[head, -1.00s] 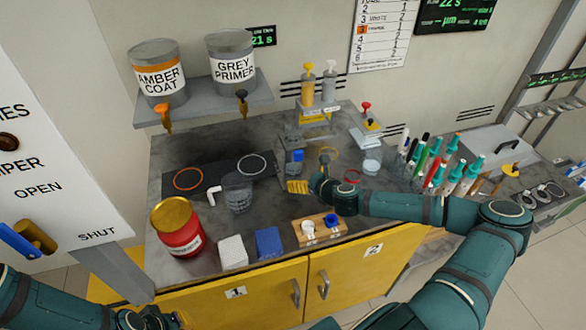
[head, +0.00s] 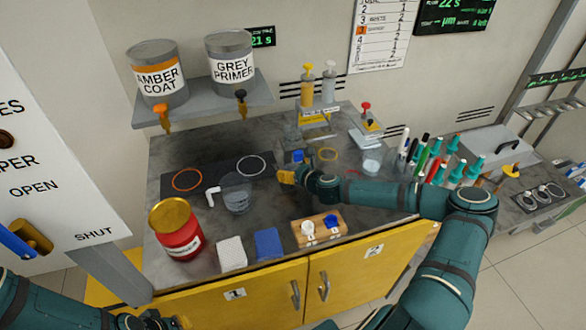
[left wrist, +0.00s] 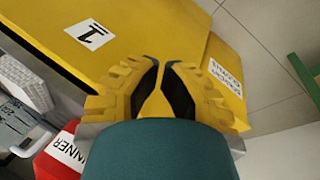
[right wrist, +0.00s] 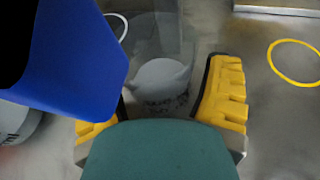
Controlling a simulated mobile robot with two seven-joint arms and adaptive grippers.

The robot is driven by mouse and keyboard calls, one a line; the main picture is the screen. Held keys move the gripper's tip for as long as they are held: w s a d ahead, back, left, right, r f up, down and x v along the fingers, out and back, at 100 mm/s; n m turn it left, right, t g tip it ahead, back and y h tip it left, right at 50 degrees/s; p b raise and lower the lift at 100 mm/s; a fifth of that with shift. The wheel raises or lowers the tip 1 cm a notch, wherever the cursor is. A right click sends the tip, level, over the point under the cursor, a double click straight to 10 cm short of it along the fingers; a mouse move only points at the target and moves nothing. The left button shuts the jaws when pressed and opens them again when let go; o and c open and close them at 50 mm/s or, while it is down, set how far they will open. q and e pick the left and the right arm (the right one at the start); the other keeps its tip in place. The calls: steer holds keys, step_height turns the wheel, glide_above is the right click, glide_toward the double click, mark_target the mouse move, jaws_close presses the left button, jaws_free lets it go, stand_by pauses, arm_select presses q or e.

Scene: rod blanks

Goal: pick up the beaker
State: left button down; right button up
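A clear beaker (right wrist: 160,75) with a pale round base or content and small print stands between the fingers of my right gripper (right wrist: 165,105) in the right wrist view. The fingers are apart, with no clear contact visible. In the head view the right gripper (head: 284,176) is low over the bench, just in front of a clear vessel with a blue part (head: 298,156). A large blue piece (right wrist: 70,60) overlaps the beaker's left side in the right wrist view. My left gripper (left wrist: 161,65) has its tips together, empty, beside the yellow cabinet front.
A clear jug with a white handle (head: 237,193) stands left of the right gripper. A red can (head: 177,232), white block (head: 231,253), blue block (head: 268,243) and wooden holder (head: 318,231) line the front. Pens and teal-capped bottles (head: 455,172) stand right.

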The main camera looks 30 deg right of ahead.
steer(key=c, duration=0.7)
steer(key=shift+o, duration=0.2)
steer(key=shift+r, duration=0.1)
